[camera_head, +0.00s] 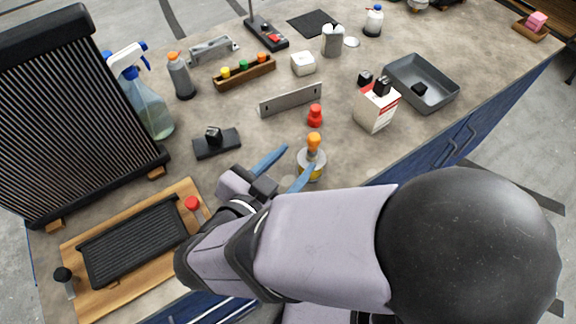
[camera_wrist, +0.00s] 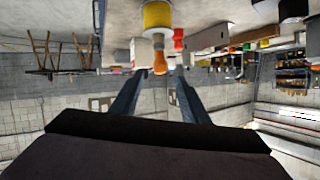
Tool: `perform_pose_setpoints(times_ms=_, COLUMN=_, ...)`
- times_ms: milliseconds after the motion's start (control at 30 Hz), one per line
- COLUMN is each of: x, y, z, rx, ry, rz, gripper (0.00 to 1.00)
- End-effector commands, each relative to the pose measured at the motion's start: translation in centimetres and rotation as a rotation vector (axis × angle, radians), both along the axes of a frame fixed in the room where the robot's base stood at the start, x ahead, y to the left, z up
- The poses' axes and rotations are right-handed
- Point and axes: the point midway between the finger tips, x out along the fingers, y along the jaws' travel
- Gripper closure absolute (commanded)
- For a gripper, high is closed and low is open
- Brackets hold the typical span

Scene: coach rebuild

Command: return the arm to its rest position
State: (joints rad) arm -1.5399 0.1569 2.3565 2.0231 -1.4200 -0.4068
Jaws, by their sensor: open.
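My gripper (camera_head: 300,158) is open, with its two blue fingers apart over the near part of the worktop. My arm reaches in from the lower right of the head view. A small jar with a yellow band (camera_head: 316,174) and an orange knob stands upright just by the fingertips. One finger overlaps it in the head view. The wrist view is upside down. There, the fingers (camera_wrist: 160,78) have nothing gripped between them, and the jar's orange knob (camera_wrist: 160,63) shows beyond the tips.
A red piece (camera_head: 315,115), a grey bar (camera_head: 291,99) and a white-red box (camera_head: 377,110) stand beyond the jar. A black block holder (camera_head: 217,145) is to the left. A wooden board (camera_head: 75,258) with a black grille and a spray bottle (camera_head: 150,105) stand farther left.

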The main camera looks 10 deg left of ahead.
Motion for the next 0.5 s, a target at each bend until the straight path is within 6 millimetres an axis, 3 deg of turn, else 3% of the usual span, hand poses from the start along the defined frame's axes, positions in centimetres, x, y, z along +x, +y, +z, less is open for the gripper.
perform_pose_setpoints(times_ms=200, x=-1.21, y=0.37, z=0.48, rx=-0.001, ry=0.001, rz=0.001, gripper=0.59)
perform_pose_setpoints(times_ms=500, x=-1.29, y=0.39, z=0.55, rx=-0.001, ry=0.002, rz=0.000, gripper=0.59)
